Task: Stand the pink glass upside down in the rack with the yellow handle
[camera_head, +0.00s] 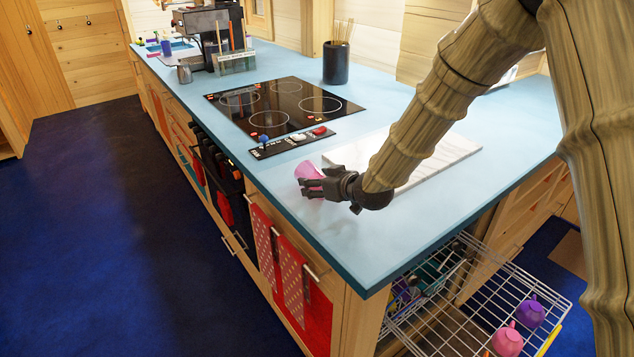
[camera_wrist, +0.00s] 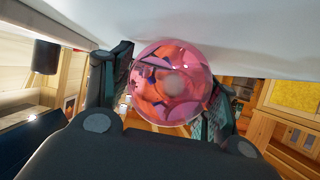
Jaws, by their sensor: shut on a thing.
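The pink glass (camera_head: 307,172) is in my gripper (camera_head: 318,186) over the counter's front edge, left of the white board. In the wrist view the glass (camera_wrist: 172,84) sits between the two fingers (camera_wrist: 160,90), its round end towards the camera. I cannot tell in the head view whether it touches the counter. The wire rack (camera_head: 568,303) sticks out below the counter's right end, at the lower right. A yellow handle (camera_head: 548,341) shows at its near right edge, partly cut off by the picture. A pink cup (camera_head: 507,341) and a purple cup (camera_head: 530,312) stand in it.
A white board (camera_head: 440,158) lies under my arm, with a black cooktop (camera_head: 283,103) behind. A dark utensil pot (camera_head: 336,62) and a coffee machine (camera_head: 212,35) stand farther back. Red towels (camera_head: 290,275) hang on the counter's front. The counter's near corner is clear.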

